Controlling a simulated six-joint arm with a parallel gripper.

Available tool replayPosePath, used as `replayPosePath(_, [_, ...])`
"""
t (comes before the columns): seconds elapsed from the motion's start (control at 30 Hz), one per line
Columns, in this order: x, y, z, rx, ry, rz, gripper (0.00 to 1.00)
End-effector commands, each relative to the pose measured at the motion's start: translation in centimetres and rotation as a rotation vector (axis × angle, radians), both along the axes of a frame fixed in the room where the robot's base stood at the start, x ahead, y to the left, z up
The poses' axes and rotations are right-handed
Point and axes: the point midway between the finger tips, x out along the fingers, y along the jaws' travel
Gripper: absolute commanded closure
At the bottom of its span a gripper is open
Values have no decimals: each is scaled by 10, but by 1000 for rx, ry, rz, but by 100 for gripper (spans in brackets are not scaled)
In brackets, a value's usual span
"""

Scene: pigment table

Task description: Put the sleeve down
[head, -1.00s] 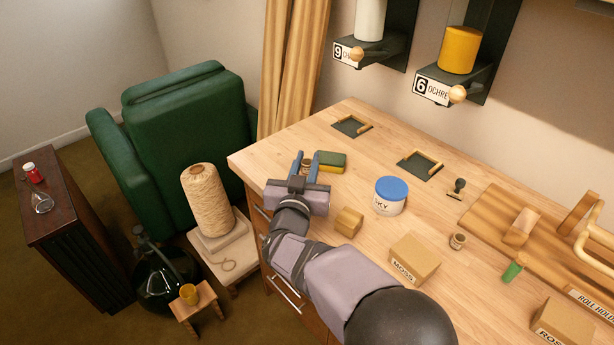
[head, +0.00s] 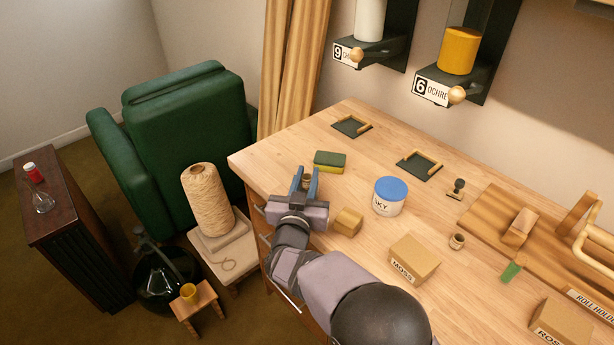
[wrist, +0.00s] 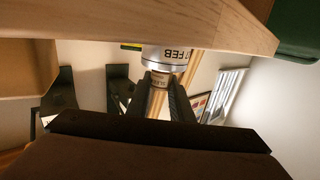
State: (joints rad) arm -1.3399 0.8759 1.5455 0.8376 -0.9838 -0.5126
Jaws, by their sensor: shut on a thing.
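My gripper (head: 306,174) is over the left end of the table, close to its front edge. I cannot tell whether the sleeve touches the table (head: 265,160).
A green and yellow sponge (head: 330,160) lies just behind my gripper. A wooden block (head: 348,221) is close on the right, then a SKY jar (head: 389,205) and a MOSS box (head: 414,256). A small brown cup (head: 457,241) stands farther right. The table's left corner is clear.

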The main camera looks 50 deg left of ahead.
Motion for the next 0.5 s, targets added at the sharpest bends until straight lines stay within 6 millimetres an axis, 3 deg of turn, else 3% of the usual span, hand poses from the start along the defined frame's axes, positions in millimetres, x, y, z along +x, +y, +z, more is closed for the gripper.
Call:
replayPosePath(0.03, [0, 0, -3, 0, 0, 0, 100])
replayPosePath(0.07, [0, 0, -3, 0, 0, 0, 78])
replayPosePath(0.13, [0, 0, -2, 0, 0, 0, 61])
replayPosePath(0.5, [0, 0, 1, 0, 0, 0, 61])
